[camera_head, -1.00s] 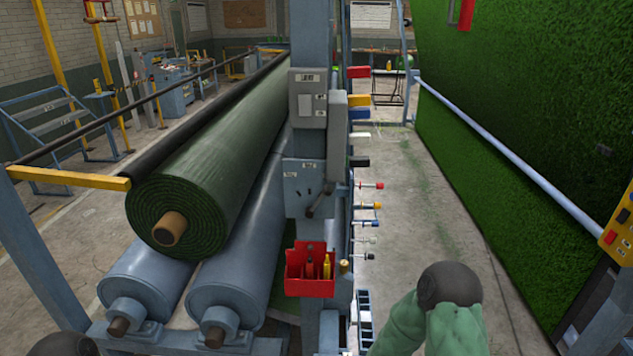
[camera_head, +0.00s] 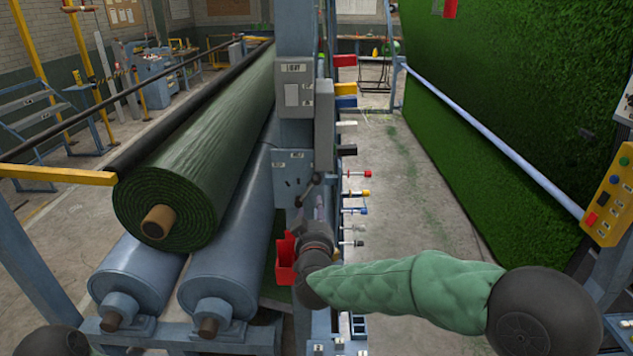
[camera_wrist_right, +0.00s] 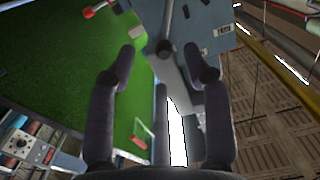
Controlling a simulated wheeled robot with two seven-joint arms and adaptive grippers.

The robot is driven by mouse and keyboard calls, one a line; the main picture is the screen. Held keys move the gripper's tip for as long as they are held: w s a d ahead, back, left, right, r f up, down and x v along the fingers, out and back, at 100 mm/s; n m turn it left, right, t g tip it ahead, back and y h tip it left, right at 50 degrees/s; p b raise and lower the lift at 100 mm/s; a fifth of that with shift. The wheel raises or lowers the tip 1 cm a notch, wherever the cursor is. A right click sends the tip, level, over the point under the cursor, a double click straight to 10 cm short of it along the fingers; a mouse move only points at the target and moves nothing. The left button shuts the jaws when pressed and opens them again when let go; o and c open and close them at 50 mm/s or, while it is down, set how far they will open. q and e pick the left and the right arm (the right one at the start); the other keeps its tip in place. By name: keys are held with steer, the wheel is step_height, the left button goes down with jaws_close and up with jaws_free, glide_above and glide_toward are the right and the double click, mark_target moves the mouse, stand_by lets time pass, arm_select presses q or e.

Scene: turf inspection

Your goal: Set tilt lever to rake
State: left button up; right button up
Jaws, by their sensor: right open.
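The tilt lever (camera_head: 308,189) is a short dark lever with a round knob on the grey-blue plate (camera_head: 289,172) of the upright post. My right gripper (camera_head: 319,208) is just below the lever, partly hidden by my own wrist. In the right wrist view a dark rod with a round end (camera_wrist_right: 165,47), seemingly the lever, shows ahead between the fingertips. The fingers of the right gripper (camera_wrist_right: 159,62) are spread and empty there. I cannot make out contact or read the small labels on the plate. My left gripper is out of view.
A red bin (camera_head: 285,262) on the post is partly covered by my right wrist. A grey box (camera_head: 297,91) sits above the plate. Coloured levers (camera_head: 358,193) stick out right of the post. A turf roll (camera_head: 190,165) lies left; open floor (camera_head: 400,180) lies right.

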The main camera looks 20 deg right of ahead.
mark_target(317, 183)
steer(key=shift+t+h, duration=0.3)
steer(key=shift+h, duration=0.1)
steer(key=w+d+r, duration=0.1)
steer(key=w, duration=0.2)
steer(key=w+d+r, duration=0.1)
steer(key=w, duration=0.2)
steer(key=w+d, duration=0.1)
steer(key=w, duration=0.3)
steer(key=shift+d+r+p, duration=0.2)
steer(key=shift+r+p, duration=0.1)
steer(key=shift+r, duration=0.1)
jaws_close()
